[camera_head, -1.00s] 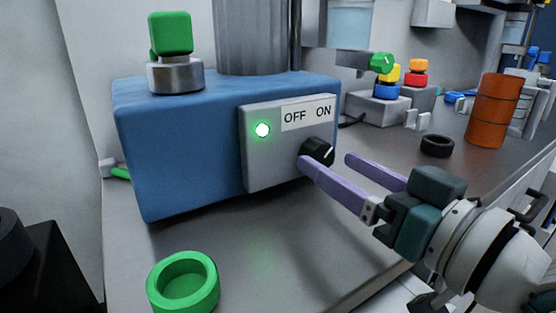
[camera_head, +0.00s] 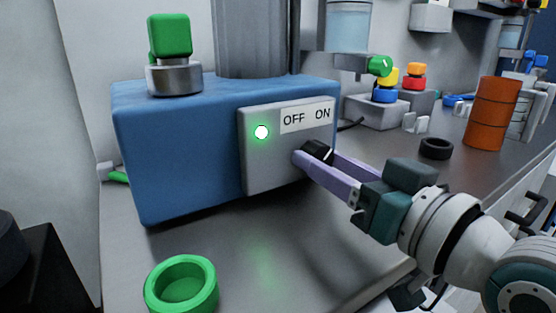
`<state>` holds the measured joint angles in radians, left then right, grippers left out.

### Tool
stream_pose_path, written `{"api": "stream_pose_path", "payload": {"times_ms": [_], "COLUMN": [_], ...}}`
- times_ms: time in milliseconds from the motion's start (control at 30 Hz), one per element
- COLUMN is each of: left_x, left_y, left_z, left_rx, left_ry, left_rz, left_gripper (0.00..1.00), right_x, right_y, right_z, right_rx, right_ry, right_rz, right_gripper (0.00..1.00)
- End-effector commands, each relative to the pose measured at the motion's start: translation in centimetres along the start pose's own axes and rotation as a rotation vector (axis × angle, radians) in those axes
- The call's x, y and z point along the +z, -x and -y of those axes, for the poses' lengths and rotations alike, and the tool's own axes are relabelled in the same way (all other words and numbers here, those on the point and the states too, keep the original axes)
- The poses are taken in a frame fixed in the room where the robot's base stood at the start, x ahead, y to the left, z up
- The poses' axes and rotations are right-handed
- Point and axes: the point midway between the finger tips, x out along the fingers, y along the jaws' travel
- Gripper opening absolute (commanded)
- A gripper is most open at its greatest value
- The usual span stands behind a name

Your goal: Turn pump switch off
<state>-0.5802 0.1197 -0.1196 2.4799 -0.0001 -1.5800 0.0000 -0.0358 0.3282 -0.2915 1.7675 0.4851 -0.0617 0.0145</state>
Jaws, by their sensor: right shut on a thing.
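The pump switch is a black knob (camera_head: 318,150) on the grey panel (camera_head: 262,168) at the front of a blue pump box (camera_head: 180,150). A label (camera_head: 306,115) above the knob reads OFF on the left and ON on the right. The white mark on the knob points up and to the right, towards ON. A round lamp (camera_head: 261,132) on the panel glows green. My right gripper (camera_head: 316,156) is shut on the knob, with one purple finger on each side of it. The near finger hides the knob's lower part. My left gripper is not in view.
A green ring-shaped cup (camera_head: 182,284) stands on the grey bench at the front left. A black ring (camera_head: 436,148) and an orange barrel (camera_head: 492,114) stand to the right. The bench in front of the panel is clear.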

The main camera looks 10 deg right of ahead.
Motion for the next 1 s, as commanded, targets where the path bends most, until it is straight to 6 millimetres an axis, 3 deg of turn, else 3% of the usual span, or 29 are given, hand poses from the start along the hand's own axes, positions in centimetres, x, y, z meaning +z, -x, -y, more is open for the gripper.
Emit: {"api": "stream_pose_path", "payload": {"times_ms": [33, 233, 667, 1000], "left_x": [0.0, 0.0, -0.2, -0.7], "left_y": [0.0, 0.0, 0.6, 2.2], "left_z": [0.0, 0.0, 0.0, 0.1], "left_rx": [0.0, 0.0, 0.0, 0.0], "left_ry": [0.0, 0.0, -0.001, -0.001], "left_rz": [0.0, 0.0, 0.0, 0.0], "left_gripper": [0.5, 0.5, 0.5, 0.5], "right_x": [0.0, 0.0, -0.1, -0.3], "right_y": [0.0, 0.0, 0.0, 0.0], "right_z": [0.0, 0.0, 0.0, 0.1], "right_rx": [0.0, 0.0, -0.001, -0.001], "right_ry": [0.0, 0.0, 0.069, 0.327], "right_rz": [0.0, 0.0, 0.0, 0.002], "right_gripper": [0.22, 0.0, 0.0, 0.0]}}
